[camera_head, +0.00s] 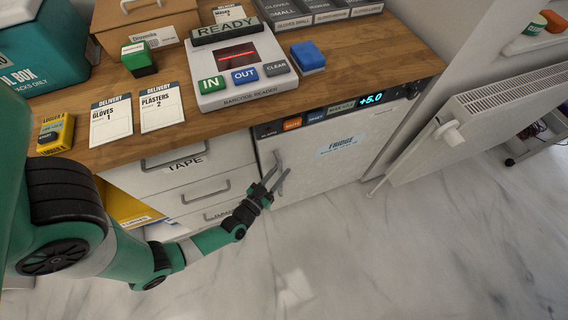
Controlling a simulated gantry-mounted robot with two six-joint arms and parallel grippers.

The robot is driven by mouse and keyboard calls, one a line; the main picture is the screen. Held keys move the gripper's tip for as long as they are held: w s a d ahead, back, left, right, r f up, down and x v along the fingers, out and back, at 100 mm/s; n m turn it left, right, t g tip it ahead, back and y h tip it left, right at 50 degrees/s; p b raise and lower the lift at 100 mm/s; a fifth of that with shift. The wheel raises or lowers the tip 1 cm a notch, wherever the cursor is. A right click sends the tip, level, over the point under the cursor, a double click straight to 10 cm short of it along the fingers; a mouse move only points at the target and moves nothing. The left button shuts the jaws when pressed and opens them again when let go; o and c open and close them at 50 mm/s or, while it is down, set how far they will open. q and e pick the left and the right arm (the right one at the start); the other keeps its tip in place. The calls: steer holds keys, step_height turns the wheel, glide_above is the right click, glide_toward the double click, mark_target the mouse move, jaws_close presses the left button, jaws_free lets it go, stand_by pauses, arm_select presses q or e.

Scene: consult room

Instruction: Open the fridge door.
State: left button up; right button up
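The fridge (325,168) stands under the right part of the wooden counter. Its white door, labelled "FRIDGE", looks shut, flush under the control strip. The door's slim handle (278,159) is near its left edge. My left gripper (277,177) is at this handle, with its two fingers apart and pointing up toward it. The fingers overlap the handle in the picture, and I cannot tell whether they touch it. My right gripper is not in view.
Drawers (190,180) with bar handles stand left of the fridge. A barcode reader (240,70) and delivery cards lie on the counter (345,60) above. A radiator (500,125) stands to the right. The marble floor (400,240) before the fridge is clear.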

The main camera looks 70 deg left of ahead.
arm_select(q)
steer(key=shift+w+a, duration=0.15)
steer(key=shift+w, duration=0.15)
steer(key=shift+s, duration=0.15)
jaws_close()
stand_by(1.1)
